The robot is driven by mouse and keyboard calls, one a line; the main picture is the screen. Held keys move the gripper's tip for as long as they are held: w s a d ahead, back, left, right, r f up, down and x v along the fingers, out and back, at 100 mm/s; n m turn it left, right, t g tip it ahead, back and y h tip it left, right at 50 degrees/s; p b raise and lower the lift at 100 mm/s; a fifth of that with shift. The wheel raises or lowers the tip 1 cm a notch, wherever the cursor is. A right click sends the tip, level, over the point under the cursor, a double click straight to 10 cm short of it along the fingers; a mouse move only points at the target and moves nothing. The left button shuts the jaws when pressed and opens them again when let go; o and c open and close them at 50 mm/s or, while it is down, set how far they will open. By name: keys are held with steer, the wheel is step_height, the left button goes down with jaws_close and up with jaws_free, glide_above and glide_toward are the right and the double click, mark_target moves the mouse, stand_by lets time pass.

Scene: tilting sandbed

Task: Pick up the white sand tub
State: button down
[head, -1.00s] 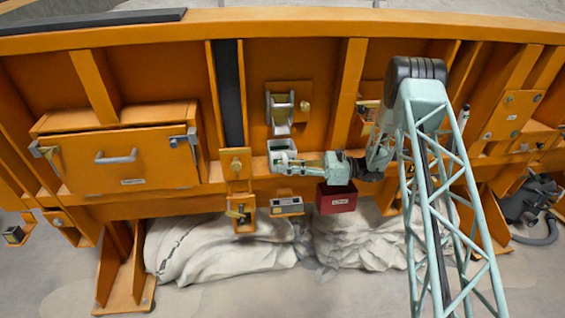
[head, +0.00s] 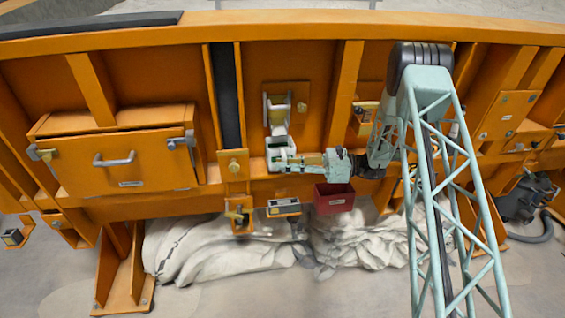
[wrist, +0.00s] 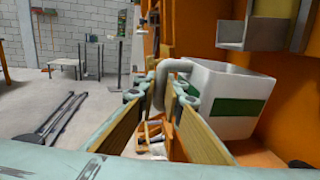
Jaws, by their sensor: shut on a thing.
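The white sand tub (wrist: 222,88) has a green band and a grey side handle (wrist: 178,68). In the wrist view it stands upright to the right of my gripper (wrist: 158,90), and the fingers are closed around its handle. In the head view the tub (head: 279,146) is at the orange frame's ledge, below a metal chute (head: 278,108). My gripper (head: 293,160) reaches it from the right and hides part of its front. I cannot tell whether its base touches the ledge.
A red bin (head: 334,199) is just below my wrist. A small labelled box (head: 285,208) is to its left. An orange drawer box with a handle (head: 115,160) is further left. White sacks (head: 215,245) lie on the floor below.

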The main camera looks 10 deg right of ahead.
steer(key=s+p, duration=0.1)
steer(key=s, duration=1.4)
steer(key=shift+a+r+p, duration=0.15)
steer(key=shift+a+p, duration=0.25)
steer(key=shift+s, duration=0.1)
